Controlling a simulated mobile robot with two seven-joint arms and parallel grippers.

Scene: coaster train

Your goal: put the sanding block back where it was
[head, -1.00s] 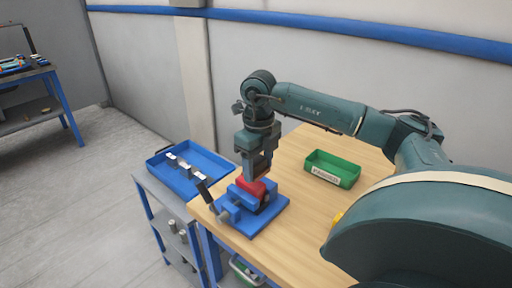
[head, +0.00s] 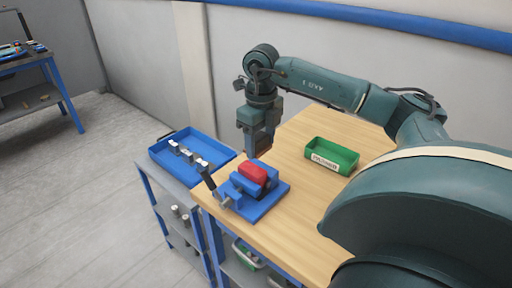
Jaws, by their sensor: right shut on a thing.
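My right gripper (head: 258,146) is shut on a small brownish block, seen only partly between the fingers, which I take to be the sanding block (head: 266,141). It is held above the back left of the wooden workbench (head: 295,225), just behind the blue vise (head: 262,207). A red rounded piece (head: 253,172) sits in the vise jaws, with the gripper apart from it. My left gripper is not in view.
A green tray (head: 332,155) with a white label stands on the bench to the right. A blue tray (head: 165,155) with several small metal parts is on a grey cart at the left. Bare wood lies between the vise and the green tray.

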